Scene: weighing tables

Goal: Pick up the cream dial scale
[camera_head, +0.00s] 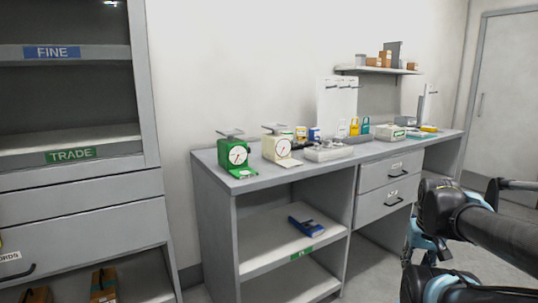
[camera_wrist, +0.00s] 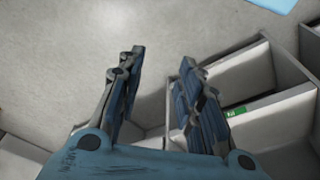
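The cream dial scale (camera_head: 278,147) stands upright on the grey weighing table (camera_head: 262,182), with a round white dial on its front and a flat pan on top. A green dial scale (camera_head: 234,155) stands just left of it. My gripper (camera_wrist: 162,70) is open in the wrist view, its two blue-grey fingers apart with nothing between them. In the head view my arm is at the lower right, well away from the scale. The cream scale is not in the wrist view.
Right of the cream scale are small yellow and blue items and a light grey tray (camera_head: 328,153). A blue object (camera_head: 306,226) lies on the shelf below. A tall cabinet (camera_head: 80,190) stands at the left. A wall shelf (camera_head: 378,71) holds boxes.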

